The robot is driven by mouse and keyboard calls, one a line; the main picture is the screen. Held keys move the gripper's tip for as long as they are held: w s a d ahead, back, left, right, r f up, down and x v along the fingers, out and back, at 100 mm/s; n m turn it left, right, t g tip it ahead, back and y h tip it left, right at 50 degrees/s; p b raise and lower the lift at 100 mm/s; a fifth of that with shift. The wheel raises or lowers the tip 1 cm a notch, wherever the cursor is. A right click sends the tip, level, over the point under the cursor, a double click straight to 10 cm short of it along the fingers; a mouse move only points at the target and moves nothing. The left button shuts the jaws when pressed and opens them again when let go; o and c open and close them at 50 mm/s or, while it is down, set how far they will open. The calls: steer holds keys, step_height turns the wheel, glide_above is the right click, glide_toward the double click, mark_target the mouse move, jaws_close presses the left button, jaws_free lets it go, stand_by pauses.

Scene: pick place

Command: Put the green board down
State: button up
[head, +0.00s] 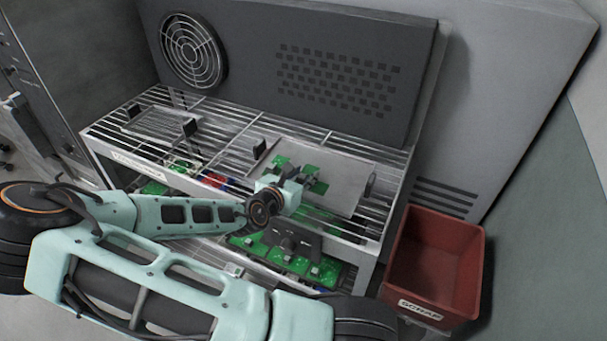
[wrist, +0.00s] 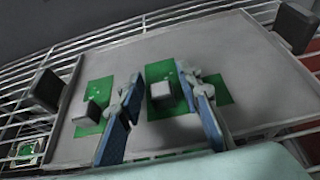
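A green board (wrist: 162,99) with a grey block on it shows between my fingers in the wrist view, over a flat grey plate. Its right part passes behind the right finger. Another green patch with a grey block (wrist: 88,113) shows at the left, partly behind the left finger; I cannot tell if it is a separate board. My gripper (wrist: 162,135) has its two blue fingers wide apart, with clear space between each finger and the middle block. In the head view my gripper (head: 283,190) is over the grey plate (head: 345,185), near green pieces (head: 309,171).
The plate lies on a wire rack (head: 225,115), with black clips (wrist: 295,25) at its sides. Several green boards (head: 300,262) sit on the lower shelf. A red bin (head: 440,262) stands at the right. A dark panel with a fan grille (head: 192,50) rises behind.

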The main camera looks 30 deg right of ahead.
steer(key=o, duration=0.4)
steer(key=shift+r, duration=0.15)
steer(key=shift+p+v, duration=0.6)
steer(key=shift+v, duration=5.45)
